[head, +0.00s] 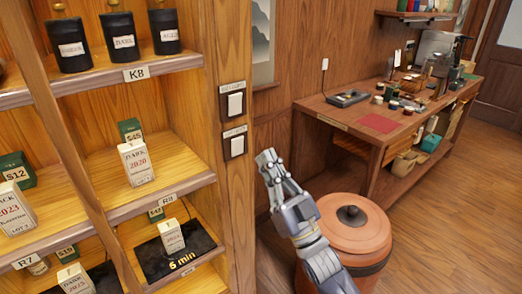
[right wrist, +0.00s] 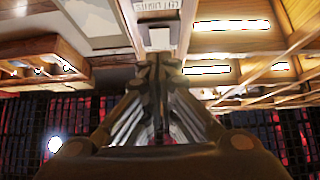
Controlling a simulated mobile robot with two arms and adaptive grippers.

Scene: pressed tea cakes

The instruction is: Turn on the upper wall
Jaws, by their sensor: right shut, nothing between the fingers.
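Two white wall switches are on the wooden post beside the shelves in the head view, one above the other. The upper switch (head: 235,104) has a small label plate above it, and so does the lower switch (head: 236,146). Whether either is on is too small to tell. My right gripper (head: 266,160) is shut and empty, to the right of and a little below the lower switch, and appears apart from it. In the right wrist view my shut fingertips (right wrist: 157,62) point toward a pale switch plate (right wrist: 158,38); I cannot tell which switch it is. My left gripper is not in view.
Shelves at left hold black jars (head: 122,38), boxed tea (head: 136,162) and price cards. A round terracotta-coloured bin (head: 350,232) stands below my right arm. A wooden desk (head: 375,130) with tea things stands at right. Floor at far right is clear.

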